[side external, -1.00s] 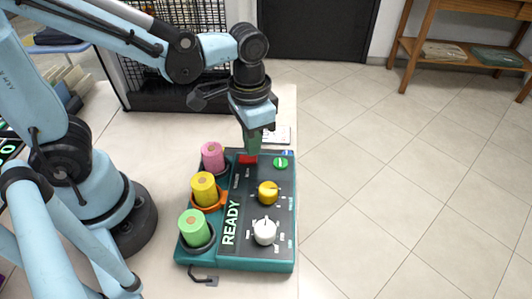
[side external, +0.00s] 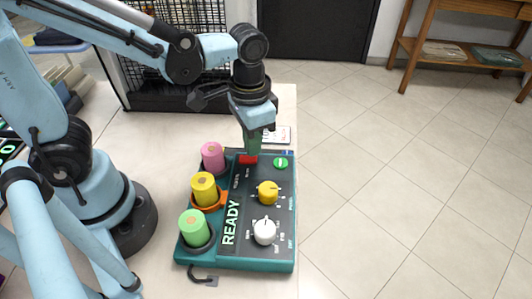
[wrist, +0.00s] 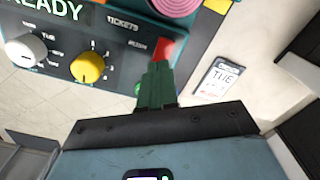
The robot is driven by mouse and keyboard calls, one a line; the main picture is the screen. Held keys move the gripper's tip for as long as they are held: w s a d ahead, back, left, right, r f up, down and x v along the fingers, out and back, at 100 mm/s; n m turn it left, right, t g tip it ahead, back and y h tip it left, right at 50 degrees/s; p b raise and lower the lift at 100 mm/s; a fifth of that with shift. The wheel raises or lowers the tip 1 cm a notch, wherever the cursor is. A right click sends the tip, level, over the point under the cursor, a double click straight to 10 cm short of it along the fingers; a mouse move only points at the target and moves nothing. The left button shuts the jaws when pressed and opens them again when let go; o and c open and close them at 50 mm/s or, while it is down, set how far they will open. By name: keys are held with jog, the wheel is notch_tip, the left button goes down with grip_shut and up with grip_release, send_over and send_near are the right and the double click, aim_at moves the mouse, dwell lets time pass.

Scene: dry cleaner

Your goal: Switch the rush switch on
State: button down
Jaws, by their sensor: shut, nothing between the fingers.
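The rush switch is a red rocker (side external: 247,160) at the far end of the teal control panel (side external: 238,263). In the wrist view the red switch (wrist: 163,49) sits beside a "RUSH" label, partly covered by my fingers. My gripper (side external: 253,151) is shut and empty, with its green fingers pointing down at the switch. In the wrist view the fingertips (wrist: 158,66) overlap the switch's near edge. They look at or very close to it; I cannot tell whether they touch. The switch's exact tilt is not clear.
The panel also carries a green round button (side external: 281,163), a yellow knob (side external: 268,193), a white knob (side external: 264,232) and a "READY" display (side external: 230,222). Pink (side external: 212,156), yellow (side external: 204,188) and green (side external: 194,228) rolls stand along its left. A small printed card (wrist: 217,77) lies beyond the panel.

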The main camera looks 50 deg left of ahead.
aim_at(253, 158)
jog(key=shift+f, duration=0.85)
dwell(0.4)
jog(key=shift+r, duration=3.5)
jog(key=w+a+r+n+t, duration=0.1)
jog(key=a+n+t, duration=0.2)
jog(key=a+t, duration=0.4)
jog(key=shift+a, duration=0.45)
